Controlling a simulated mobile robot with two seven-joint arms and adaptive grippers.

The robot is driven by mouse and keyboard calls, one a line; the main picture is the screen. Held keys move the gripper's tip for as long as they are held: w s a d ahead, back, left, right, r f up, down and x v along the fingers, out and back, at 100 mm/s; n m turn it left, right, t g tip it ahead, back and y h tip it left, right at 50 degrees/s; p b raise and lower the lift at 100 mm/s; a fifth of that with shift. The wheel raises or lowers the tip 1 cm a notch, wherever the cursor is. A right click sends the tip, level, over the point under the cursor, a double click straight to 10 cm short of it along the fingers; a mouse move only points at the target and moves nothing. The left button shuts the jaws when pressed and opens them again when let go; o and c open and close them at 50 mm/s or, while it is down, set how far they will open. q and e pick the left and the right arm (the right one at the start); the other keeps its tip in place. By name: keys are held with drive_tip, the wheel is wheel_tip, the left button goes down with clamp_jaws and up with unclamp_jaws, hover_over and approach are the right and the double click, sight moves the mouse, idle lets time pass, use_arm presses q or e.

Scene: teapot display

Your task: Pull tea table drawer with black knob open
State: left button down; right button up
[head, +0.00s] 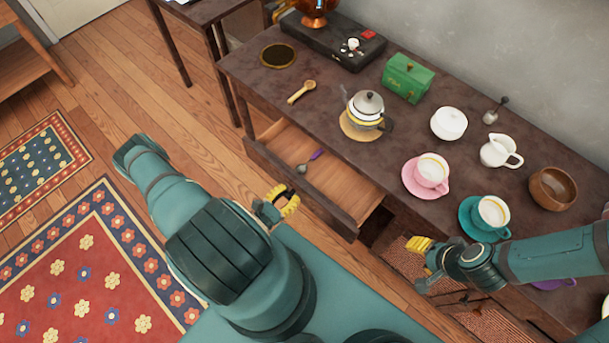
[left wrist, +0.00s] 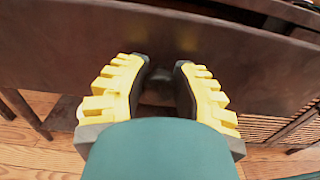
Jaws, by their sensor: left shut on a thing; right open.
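The tea table (head: 330,110) has a drawer (head: 350,185) pulled well out from its front, with the wooden inside showing. The drawer front also fills the upper part of the left wrist view (left wrist: 240,70). My left gripper (head: 278,203) is at the middle of the drawer front. Its yellow fingers (left wrist: 160,92) are shut around the small dark knob, which is mostly hidden between them. My right gripper (head: 428,262) is open and empty in front of the table's right part, apart from the drawer.
On the table top stand a teapot (head: 367,104), a green box (head: 406,78), a pink cup (head: 432,172), a teal saucer (head: 470,222) and a brown bowl (head: 553,188). Wooden floor (head: 200,130) lies clear at the left.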

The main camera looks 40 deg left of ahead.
use_arm(q)
drive_tip(key=s, duration=0.8)
drive_tip(key=shift+a, duration=0.3)
drive_tip(key=c, duration=0.7)
unclamp_jaws()
drive_tip(key=s, duration=1.2)
drive_tip(key=shift+a, duration=0.45)
